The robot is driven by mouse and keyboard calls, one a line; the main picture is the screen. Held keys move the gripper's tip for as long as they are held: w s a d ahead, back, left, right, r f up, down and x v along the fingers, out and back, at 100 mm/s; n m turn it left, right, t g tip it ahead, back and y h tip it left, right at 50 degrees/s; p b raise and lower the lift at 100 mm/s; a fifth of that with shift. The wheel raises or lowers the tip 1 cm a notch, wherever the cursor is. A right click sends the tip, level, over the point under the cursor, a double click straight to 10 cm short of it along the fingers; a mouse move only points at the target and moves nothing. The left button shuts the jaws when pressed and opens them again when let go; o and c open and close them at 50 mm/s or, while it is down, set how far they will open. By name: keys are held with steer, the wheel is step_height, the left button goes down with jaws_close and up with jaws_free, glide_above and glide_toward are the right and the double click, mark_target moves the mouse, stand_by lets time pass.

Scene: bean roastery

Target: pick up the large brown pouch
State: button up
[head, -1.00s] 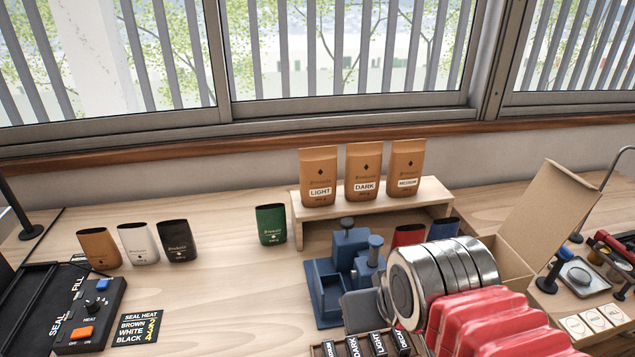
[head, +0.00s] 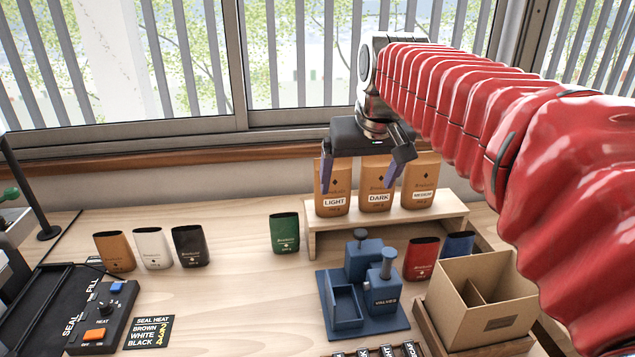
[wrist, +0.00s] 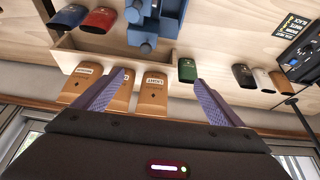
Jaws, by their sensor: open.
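Three large brown pouches stand in a row on a low wooden shelf (head: 312,243): LIGHT (head: 333,203), DARK (head: 376,199) and MEDIUM (head: 422,193). A smaller brown pouch (head: 115,252) with an open dark top stands on the table at left; it also shows at the right of the wrist view (wrist: 283,82). My gripper (head: 362,172) is open and empty, its fingers pointing down around the tops of the LIGHT and DARK pouches in the head view; depth is unclear. In the wrist view, the LIGHT pouch (wrist: 153,94) appears between the fingers, and the left finger partly covers the DARK pouch.
White (head: 152,248), black (head: 190,246) and green (head: 284,233) pouches stand on the table. A blue fixture (head: 362,300) is in front of the shelf, beside a red pouch (head: 421,258) and an open cardboard box (head: 490,320). Clear tabletop lies centre left.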

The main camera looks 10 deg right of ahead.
steer(key=w+r, duration=0.2)
steer(key=w, duration=0.9)
glide_above(333, 186)
step_height(333, 186, down, 2)
steer(key=shift+s+d+g, duration=0.3)
steer(key=shift+s+d, duration=0.15)
steer(key=x, duration=0.8)
steer(key=shift+w+a+f, duration=0.1)
steer(key=shift+w+f, duration=0.05)
steer(key=shift+f, duration=0.15)
steer(key=x, duration=0.5)
steer(key=shift+a+f, duration=0.1)
steer(key=shift+a, duration=0.1)
